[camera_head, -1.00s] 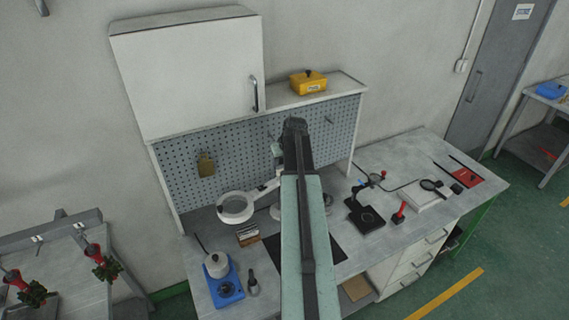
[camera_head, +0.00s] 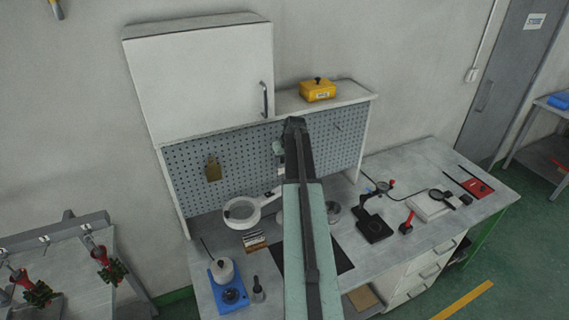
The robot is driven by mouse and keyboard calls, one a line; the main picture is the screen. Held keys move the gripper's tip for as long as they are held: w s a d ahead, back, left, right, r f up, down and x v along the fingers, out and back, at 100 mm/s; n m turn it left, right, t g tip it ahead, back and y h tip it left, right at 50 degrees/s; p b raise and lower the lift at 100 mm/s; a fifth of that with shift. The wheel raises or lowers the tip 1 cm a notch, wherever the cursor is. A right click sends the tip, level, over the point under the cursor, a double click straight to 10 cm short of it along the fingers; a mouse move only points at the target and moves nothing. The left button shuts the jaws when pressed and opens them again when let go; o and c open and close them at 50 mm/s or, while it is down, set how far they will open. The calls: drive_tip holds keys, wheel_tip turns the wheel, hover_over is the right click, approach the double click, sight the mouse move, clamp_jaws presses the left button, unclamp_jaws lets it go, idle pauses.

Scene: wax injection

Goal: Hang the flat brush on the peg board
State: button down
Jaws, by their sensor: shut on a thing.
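The grey perforated peg board (camera_head: 236,158) stands at the back of the workbench, under the white cabinet. A brown tag-like item (camera_head: 213,169) hangs on its left part, and a peg (camera_head: 338,127) sticks out at its upper right. My arm reaches from the bottom of the view toward the board. My gripper (camera_head: 282,152) is at the far end, in front of the board's middle, mostly hidden behind my own arm. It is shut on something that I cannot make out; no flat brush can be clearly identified.
The workbench (camera_head: 420,160) carries a white ring magnifier (camera_head: 241,212), a blue pot heater (camera_head: 228,292), a black stand (camera_head: 374,226) and a red tray (camera_head: 476,186). The white cabinet (camera_head: 200,80) and a shelf with a yellow box (camera_head: 317,90) overhang the board.

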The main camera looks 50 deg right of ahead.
drive_tip(key=w, duration=0.2)
drive_tip(key=w+d+b, duration=0.1)
drive_tip(key=shift+f, duration=0.3)
drive_tip(key=shift+s+a, duration=0.1)
idle(0.4)
drive_tip(key=c, duration=0.7)
unclamp_jaws()
drive_tip(key=shift+f, duration=0.1)
drive_tip(key=shift+c, duration=0.2)
